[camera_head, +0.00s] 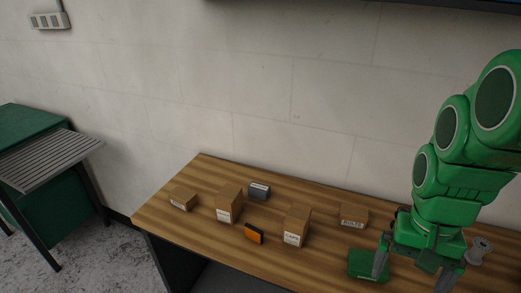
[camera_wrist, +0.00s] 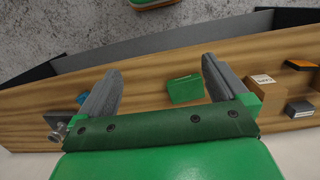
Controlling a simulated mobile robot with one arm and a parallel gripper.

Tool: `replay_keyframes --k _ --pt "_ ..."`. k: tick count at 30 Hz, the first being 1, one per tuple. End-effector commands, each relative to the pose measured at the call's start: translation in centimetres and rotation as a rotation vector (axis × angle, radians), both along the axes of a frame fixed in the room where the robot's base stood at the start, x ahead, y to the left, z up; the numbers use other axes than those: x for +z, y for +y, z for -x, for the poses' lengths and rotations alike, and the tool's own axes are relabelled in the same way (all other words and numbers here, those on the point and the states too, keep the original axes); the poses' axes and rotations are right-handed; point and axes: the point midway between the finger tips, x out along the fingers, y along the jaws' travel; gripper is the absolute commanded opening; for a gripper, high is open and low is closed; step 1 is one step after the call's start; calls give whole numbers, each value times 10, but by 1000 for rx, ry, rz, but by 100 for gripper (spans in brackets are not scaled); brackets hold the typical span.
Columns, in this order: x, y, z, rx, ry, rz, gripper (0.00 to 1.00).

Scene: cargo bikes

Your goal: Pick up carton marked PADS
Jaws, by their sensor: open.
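Several brown cartons with white labels stand on the wooden table. I cannot make out PADS on any of them. The left small carton (camera_head: 184,196) and the taller carton (camera_head: 230,201) have labels too small to read. Another tall carton (camera_head: 298,222) seems to read CAPS. A low carton (camera_head: 354,213) at the back has a label that is hard to read, perhaps BOLTS. My gripper (camera_head: 413,274) is open and empty over the right part of the table. In the wrist view its fingers (camera_wrist: 160,67) are spread apart, with cartons (camera_wrist: 262,92) off to the right.
A green box (camera_head: 364,263) lies by my gripper's left finger; the wrist view shows it between the fingers (camera_wrist: 184,91). An orange item (camera_head: 254,233) and a dark grey box (camera_head: 259,191) lie among the cartons. A metal spool-like part (camera_head: 479,249) is at right. The wall is behind.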

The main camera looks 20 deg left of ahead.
Motion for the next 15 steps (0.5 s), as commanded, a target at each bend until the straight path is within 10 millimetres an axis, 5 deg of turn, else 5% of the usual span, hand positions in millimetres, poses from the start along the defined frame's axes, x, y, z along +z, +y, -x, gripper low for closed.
replay_keyframes --k 15 --pt "20 84 -114 -30 -35 29 100"
